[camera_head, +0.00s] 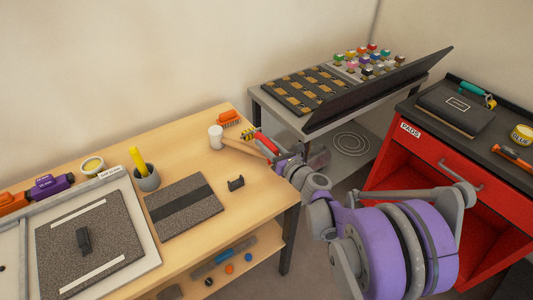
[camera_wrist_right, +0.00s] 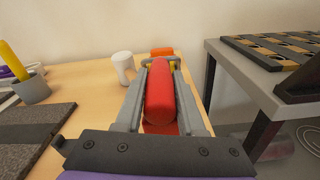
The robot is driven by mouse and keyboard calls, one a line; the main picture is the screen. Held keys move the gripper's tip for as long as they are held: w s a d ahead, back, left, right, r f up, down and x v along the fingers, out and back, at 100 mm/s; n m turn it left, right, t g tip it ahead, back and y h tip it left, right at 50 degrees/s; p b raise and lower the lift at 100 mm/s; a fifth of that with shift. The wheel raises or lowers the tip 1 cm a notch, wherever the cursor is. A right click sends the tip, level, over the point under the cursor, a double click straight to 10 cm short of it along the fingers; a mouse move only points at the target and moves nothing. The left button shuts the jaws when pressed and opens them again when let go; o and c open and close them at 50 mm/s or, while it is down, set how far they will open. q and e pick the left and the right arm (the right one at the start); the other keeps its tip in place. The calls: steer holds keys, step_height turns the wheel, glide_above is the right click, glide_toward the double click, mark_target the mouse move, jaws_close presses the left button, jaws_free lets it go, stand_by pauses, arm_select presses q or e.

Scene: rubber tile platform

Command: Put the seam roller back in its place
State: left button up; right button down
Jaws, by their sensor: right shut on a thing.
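The seam roller, as it appears, is the red-handled tool (camera_head: 265,142) at the right back corner of the wooden table (camera_head: 190,251). My right gripper (camera_head: 272,150) is shut on its red handle. In the right wrist view the red handle (camera_wrist_right: 159,92) lies lengthwise between the two fingers of my right gripper (camera_wrist_right: 160,85). A small yellowish part shows past the fingertips, and the tool's far end is mostly hidden. I cannot tell whether the tool touches the table. My left gripper is not in view.
A white-headed mallet (camera_head: 215,138) and an orange item (camera_head: 229,117) lie close by. A grey cup (camera_head: 147,179), a dark striped pad (camera_head: 184,206) and a small black piece (camera_head: 236,183) are farther left. A grey bench (camera_head: 262,97) and a red cabinet (camera_head: 400,158) stand right.

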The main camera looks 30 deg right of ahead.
steer(key=shift+f+b, duration=0.3)
steer(key=shift+f, duration=1.3)
steer(key=shift+f+b, duration=0.5)
steer(key=shift+f, duration=0.1)
steer(key=c, duration=0.5)
jaws_free()
